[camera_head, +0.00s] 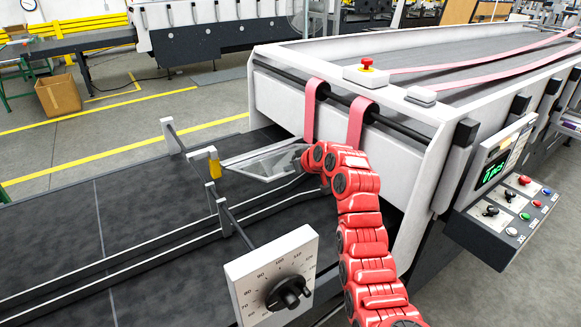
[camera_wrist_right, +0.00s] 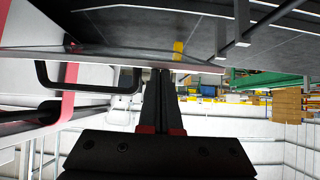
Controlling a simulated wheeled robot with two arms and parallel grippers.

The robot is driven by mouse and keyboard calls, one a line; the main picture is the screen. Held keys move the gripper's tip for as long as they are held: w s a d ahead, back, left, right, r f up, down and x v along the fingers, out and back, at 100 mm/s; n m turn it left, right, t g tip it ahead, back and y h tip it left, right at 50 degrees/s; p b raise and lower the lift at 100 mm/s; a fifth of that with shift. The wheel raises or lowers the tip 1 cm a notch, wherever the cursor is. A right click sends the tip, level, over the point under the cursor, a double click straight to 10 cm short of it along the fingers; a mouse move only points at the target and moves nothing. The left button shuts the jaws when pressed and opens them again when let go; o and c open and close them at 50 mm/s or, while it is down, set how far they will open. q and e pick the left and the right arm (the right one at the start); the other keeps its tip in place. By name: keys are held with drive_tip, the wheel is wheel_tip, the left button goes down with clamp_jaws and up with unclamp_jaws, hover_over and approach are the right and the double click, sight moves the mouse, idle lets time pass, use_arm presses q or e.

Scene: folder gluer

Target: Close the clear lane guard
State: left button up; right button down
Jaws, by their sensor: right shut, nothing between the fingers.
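The clear lane guard (camera_head: 262,160) is a see-through panel over the dark lane bed, just before the machine's mouth in the head view. It looks tilted, but its exact angle is hard to tell. A yellow block (camera_head: 214,163) sits at its left end, and shows in the right wrist view too (camera_wrist_right: 178,47). My right gripper (camera_wrist_right: 158,76) is shut and empty. Its red arm reaches the guard's right end in the head view and hides part of it. I cannot tell whether the fingers touch the guard. My left gripper is not in view.
A dial box (camera_head: 277,282) stands in front of the lane. Two pink belts (camera_head: 360,118) loop over a dark roller. A control panel (camera_head: 505,195) is at right. In the right wrist view a black loop-shaped bar (camera_wrist_right: 80,88) lies left of the fingers. The left bed is clear.

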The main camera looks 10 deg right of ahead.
drive_tip(key=s+f+t+y+b, duration=0.1)
drive_tip(key=s+f+t+b, duration=0.1)
drive_tip(key=f+b, duration=0.6)
drive_tip(key=s+d+f+t+b, duration=0.1)
drive_tip(key=s+f+t+b, duration=0.1)
drive_tip(key=f+b, duration=0.7)
drive_tip(key=b, duration=0.2)
drive_tip(key=shift+s+d+f+t+y+b, duration=0.25)
drive_tip(key=shift+t+y+b, duration=0.1)
drive_tip(key=shift+t+y, duration=0.05)
drive_tip(key=shift+f, duration=0.1)
